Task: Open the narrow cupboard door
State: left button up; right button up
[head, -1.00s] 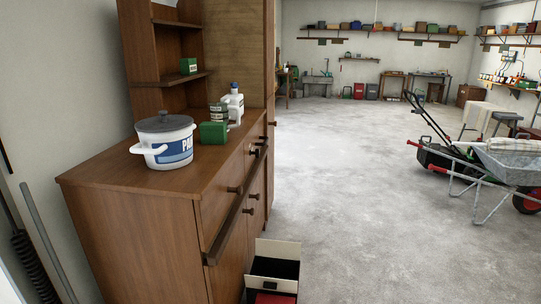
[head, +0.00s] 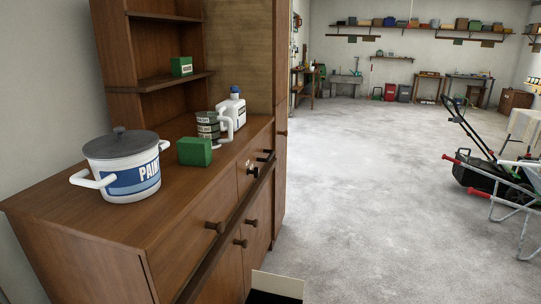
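A brown wooden cabinet (head: 85,235) fills the left of the head view, with a worktop, shelves above and drawers and doors along its front. A tall, narrow section (head: 281,95) stands at its far end. Its front is seen at a steep angle, with a small knob (head: 283,133), and looks shut. Lower door fronts (head: 257,222) with round knobs also look shut. A dark rail-like edge (head: 228,238) runs along the front below the drawers. Neither of my grippers is in view.
On the worktop stand a white paint pot (head: 130,182) with a grey lid, a green box (head: 194,151), dark cans (head: 208,126) and a white bottle (head: 232,108). An open box (head: 278,284) sits low before the cabinet. A mower (head: 490,172) stands right; the floor (head: 370,190) between is clear.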

aim_at(280, 133)
jog(key=i+l+z, duration=0.1)
jog(key=i+l, duration=0.35)
jog(key=i+l+z, duration=0.1)
jog(key=i+l, duration=0.35)
jog(key=i, duration=0.25)
jog(key=i+l+z, duration=0.1)
jog(key=i+l, duration=0.25)
jog(key=i, duration=0.25)
